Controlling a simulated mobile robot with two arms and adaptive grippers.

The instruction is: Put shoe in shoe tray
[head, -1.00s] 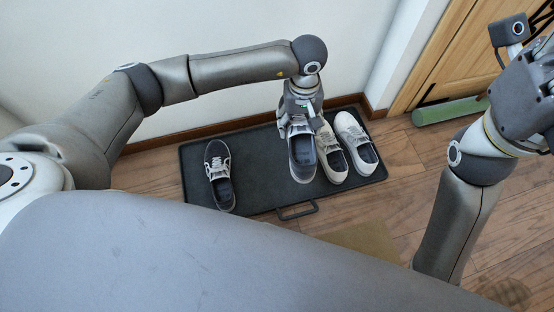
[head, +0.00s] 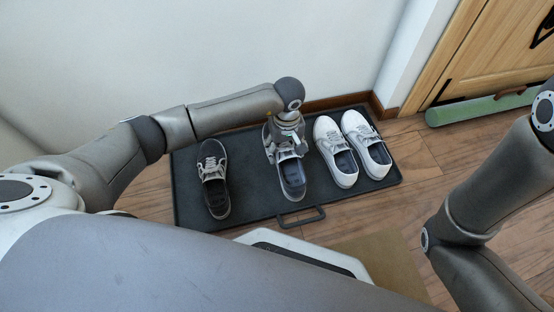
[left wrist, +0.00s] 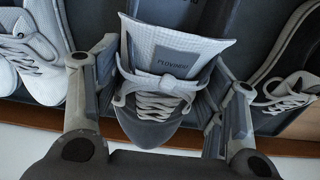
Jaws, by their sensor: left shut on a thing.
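The dark shoe tray (head: 250,198) lies on the floor against the wall. My left gripper (head: 285,146) is shut on a grey shoe (head: 292,180) with a white rim, over the middle of the tray. In the left wrist view its fingers straddle the laced front of the grey shoe (left wrist: 165,85). I cannot tell whether the sole touches the tray. A dark shoe with pale laces (head: 213,178) stands on the tray to the left. Two white shoes (head: 335,150) (head: 366,145) stand side by side on the right. My right gripper is out of the picture.
A wall runs behind the tray. A wooden door (head: 490,65) with a green roll (head: 480,108) at its foot is at the upper right. A handle (head: 301,216) sticks out from the tray's front edge. A brown mat (head: 385,262) lies in front.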

